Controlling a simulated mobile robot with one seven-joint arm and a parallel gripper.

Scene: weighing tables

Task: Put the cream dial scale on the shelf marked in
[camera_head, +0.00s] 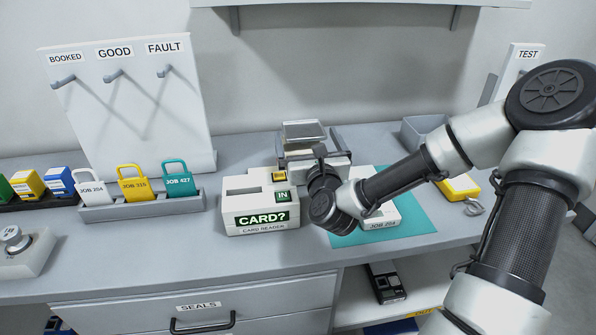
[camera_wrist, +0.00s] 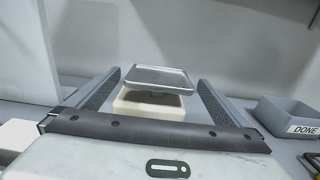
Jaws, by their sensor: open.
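The cream dial scale (camera_wrist: 148,104) stands on the table straight ahead in the wrist view, with a grey square pan (camera_wrist: 158,78) on top. In the head view its pan (camera_head: 303,129) shows at the back of the table, and its lower part is largely hidden by my gripper. My gripper (camera_head: 309,138) is open, with one finger on each side of the scale; whether either touches it I cannot tell. The scale's dial is not visible. A lower shelf (camera_head: 350,312) under the table has a yellow label, apparently OUT. No shelf marked IN shows.
A card reader (camera_head: 260,209) reading CARD? with a green IN sign stands front left of my gripper. A white JOB 204 item (camera_head: 383,215) lies on a teal mat (camera_head: 415,222). A grey tray (camera_wrist: 290,113) marked DONE is at right. A black device (camera_head: 385,283) occupies the lower shelf.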

